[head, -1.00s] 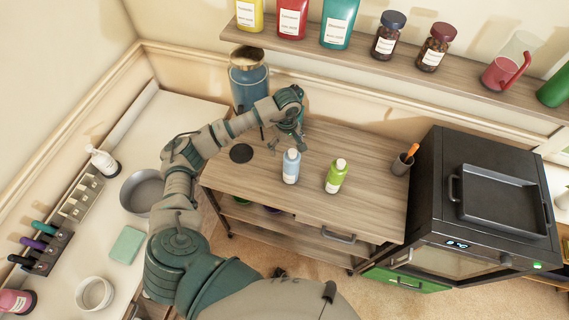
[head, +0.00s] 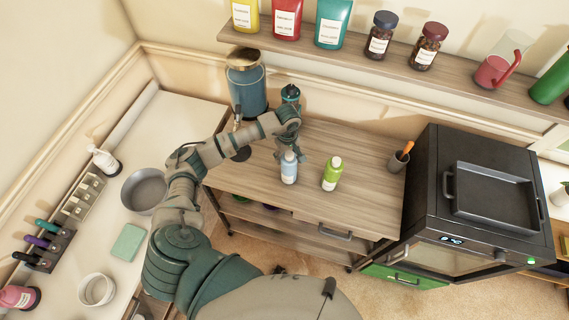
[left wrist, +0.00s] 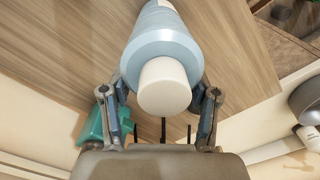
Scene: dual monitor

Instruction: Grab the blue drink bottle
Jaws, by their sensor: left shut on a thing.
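The light blue drink bottle (head: 289,168) with a white cap stands upright on the wooden cart top. My left gripper (head: 291,151) is at the bottle's upper part from behind. In the left wrist view, the bottle (left wrist: 160,50) lies between the two fingers of the gripper (left wrist: 162,100), which are shut on it. The cap points towards the wrist camera. A green bottle (head: 332,173) with a white cap stands to the right of the blue one, apart from it. My right gripper is not in view.
A dark teal bottle (head: 290,93) stands behind my gripper. A large blue dispenser (head: 247,88) is at the cart's back left. A cup with an orange-handled tool (head: 399,160) and a black oven (head: 478,205) are on the right. The cart's front right is clear.

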